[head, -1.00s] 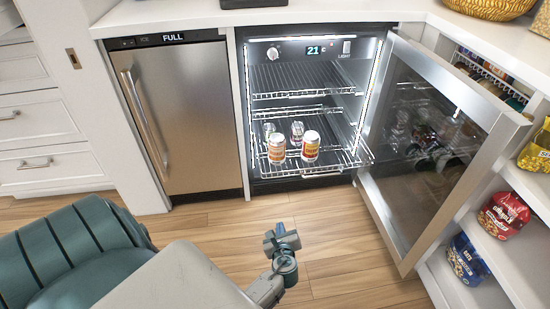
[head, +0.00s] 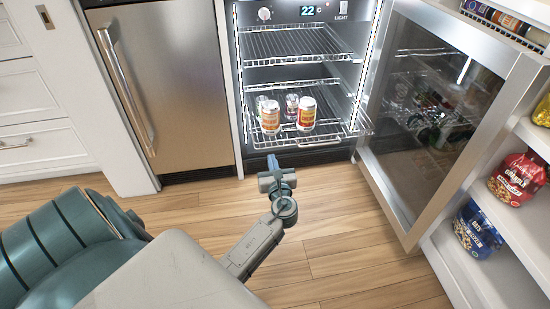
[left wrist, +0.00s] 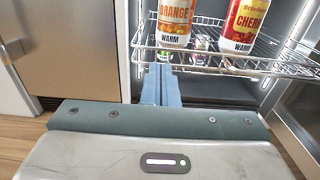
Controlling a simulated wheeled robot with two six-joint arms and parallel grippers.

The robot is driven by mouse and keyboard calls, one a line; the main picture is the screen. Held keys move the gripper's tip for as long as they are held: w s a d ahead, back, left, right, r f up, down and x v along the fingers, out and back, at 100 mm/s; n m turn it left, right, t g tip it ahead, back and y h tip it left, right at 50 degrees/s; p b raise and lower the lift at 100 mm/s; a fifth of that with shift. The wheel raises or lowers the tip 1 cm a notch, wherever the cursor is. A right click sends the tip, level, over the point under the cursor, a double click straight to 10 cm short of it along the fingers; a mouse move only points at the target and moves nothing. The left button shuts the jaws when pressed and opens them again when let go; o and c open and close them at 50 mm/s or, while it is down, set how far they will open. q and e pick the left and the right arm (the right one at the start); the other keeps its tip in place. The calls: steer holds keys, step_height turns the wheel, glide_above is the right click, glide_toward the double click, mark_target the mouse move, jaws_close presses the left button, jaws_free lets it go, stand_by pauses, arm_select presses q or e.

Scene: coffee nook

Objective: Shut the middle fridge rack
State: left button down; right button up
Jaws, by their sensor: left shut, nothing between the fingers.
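The open fridge has a wire rack (head: 325,141) pulled forward past its opening, below an upper wire rack (head: 298,44). The pulled-out rack carries an orange-labelled can (head: 270,117), a red and yellow can (head: 306,114) and smaller-looking cans behind them. My left gripper (head: 272,159) is shut and empty, just in front of and below the rack's front edge in the head view. In the left wrist view its blue fingers (left wrist: 163,68) point at the rack's front wires (left wrist: 205,68); I cannot tell whether they touch. My right gripper is not in view.
The fridge's glass door (head: 430,125) stands wide open to the right. A steel appliance (head: 165,90) is on the left. Open shelves with snack bags (head: 517,178) are at the far right. Wooden floor (head: 340,235) in front is clear.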

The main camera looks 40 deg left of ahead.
mark_target(268, 143)
arm_select(q)
steer(key=b+x, duration=0.1)
steer(key=x, duration=0.4)
steer(key=shift+w+a+f+b, duration=0.1)
steer(key=shift+w+a+b, duration=0.1)
steer(key=shift+b, duration=0.1)
steer(key=shift+w+a, duration=0.25)
steer(key=shift+a, duration=0.05)
